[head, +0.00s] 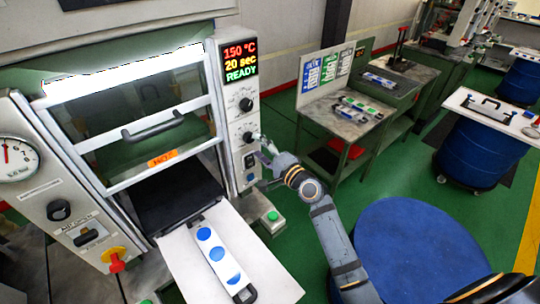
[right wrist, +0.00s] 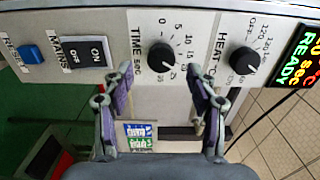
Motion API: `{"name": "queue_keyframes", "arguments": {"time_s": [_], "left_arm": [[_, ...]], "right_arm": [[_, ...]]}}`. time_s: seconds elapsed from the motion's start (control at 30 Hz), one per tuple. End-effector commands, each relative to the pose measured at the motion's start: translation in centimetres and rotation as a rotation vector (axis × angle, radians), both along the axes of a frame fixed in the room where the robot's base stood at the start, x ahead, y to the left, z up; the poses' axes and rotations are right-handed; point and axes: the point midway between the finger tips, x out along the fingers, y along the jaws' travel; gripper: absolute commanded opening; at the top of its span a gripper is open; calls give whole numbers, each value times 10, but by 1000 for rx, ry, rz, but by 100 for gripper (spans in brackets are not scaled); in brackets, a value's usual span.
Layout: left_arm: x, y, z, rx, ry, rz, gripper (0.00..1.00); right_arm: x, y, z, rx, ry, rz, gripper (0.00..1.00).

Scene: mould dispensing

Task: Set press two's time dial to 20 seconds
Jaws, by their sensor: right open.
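The press (head: 212,120) has a side panel with a lit display (head: 240,60) reading 150 °C, 20 sec and READY. The time dial (head: 248,137) is the lower black knob; in the right wrist view the time dial (right wrist: 161,57) sits under a numbered scale marked TIME sec. Its exact pointer mark is too small to read surely. My right gripper (head: 266,150) is in front of the panel at the time dial. In the right wrist view its two fingers (right wrist: 161,80) are apart, one on either side below the dial, with nothing between them. My left gripper is not in view.
The heat dial (right wrist: 244,60) is to the right of the time dial in the right wrist view. The mains switch (right wrist: 84,53) and blue reset button (right wrist: 30,54) are to its left. A white tray (head: 180,260) bearing a mould with blue discs extends from the press.

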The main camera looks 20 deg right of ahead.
Motion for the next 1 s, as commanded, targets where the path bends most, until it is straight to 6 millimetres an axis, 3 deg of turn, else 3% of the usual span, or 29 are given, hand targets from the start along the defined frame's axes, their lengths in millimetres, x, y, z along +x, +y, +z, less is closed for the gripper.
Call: {"name": "queue_keyframes", "arguments": {"time_s": [0.1, 0.33, 0.87, 0.93, 1.0], "left_arm": [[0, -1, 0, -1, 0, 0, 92], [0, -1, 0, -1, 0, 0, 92], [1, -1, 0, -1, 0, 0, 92], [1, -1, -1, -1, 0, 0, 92], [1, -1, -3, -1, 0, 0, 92]], "right_arm": [[-29, -11, -1, -4, 3, 3, 58], [-63, -26, -1, -2, 2, 1, 58], [-68, -28, 0, 2, 0, 0, 58], [-67, -29, -6, -7, 7, -4, 58], [-65, -35, -28, -43, 32, -21, 58]]}}
